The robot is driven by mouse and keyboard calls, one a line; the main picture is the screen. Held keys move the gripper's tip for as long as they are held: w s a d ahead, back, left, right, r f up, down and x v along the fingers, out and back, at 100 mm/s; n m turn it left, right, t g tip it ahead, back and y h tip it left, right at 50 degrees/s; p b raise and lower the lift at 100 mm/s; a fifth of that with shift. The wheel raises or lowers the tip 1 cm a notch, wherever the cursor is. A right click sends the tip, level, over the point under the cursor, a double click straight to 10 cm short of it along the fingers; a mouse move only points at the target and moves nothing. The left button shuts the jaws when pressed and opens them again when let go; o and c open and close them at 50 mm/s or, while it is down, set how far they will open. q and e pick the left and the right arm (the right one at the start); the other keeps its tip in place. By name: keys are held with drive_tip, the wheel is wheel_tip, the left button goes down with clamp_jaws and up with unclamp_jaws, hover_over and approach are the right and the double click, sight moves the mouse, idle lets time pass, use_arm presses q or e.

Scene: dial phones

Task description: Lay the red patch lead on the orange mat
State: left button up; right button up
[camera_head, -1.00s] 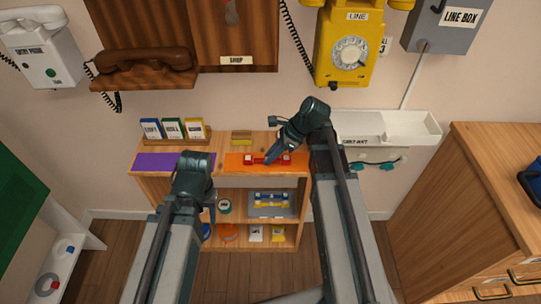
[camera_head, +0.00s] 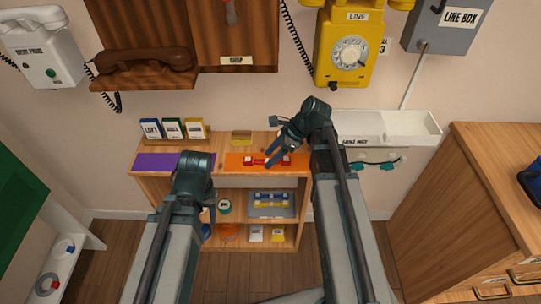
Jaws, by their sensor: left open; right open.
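The red patch lead (camera_head: 250,160) lies on the orange mat (camera_head: 236,168) on the top of the low wooden shelf unit. Its red ends show on either side of my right gripper (camera_head: 268,161). My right gripper is open and hangs at the lead, its fingers hiding the lead's middle. I cannot tell whether the fingers touch it. My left gripper (camera_head: 210,211) is open and empty, low in front of the shelf unit, partly hidden by its own arm.
A purple mat (camera_head: 155,162) lies left of the orange one. Small labelled boxes (camera_head: 172,129) stand behind it. The lower shelf holds a grey tray (camera_head: 284,211) with blue and yellow items. A white wall tray (camera_head: 400,127) and wooden cabinet (camera_head: 470,190) are at right.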

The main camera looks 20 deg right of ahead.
drive_tip(key=p+v, duration=1)
drive_tip(key=v, duration=0.3)
drive_tip(key=shift+r+p, duration=0.25)
drive_tip(key=shift+p, duration=0.1)
drive_tip(key=s+a+n+g+h+p, duration=0.1)
drive_tip(key=s+a+n+h, duration=0.3)
drive_tip(key=a+n, duration=0.5)
drive_tip(key=s+a+n+g+h+p, duration=0.1)
drive_tip(key=s+a+n, duration=0.6)
drive_tip(key=n, duration=0.8)
drive_tip(key=a+h+p, duration=0.1)
drive_tip(key=a+h, duration=0.1)
drive_tip(key=shift+s+a+r+n+h+p, duration=0.2)
drive_tip(key=shift+s+a+n+h+p, duration=0.15)
drive_tip(key=shift+s+n+h+p, duration=0.05)
drive_tip(key=shift+d, duration=0.1)
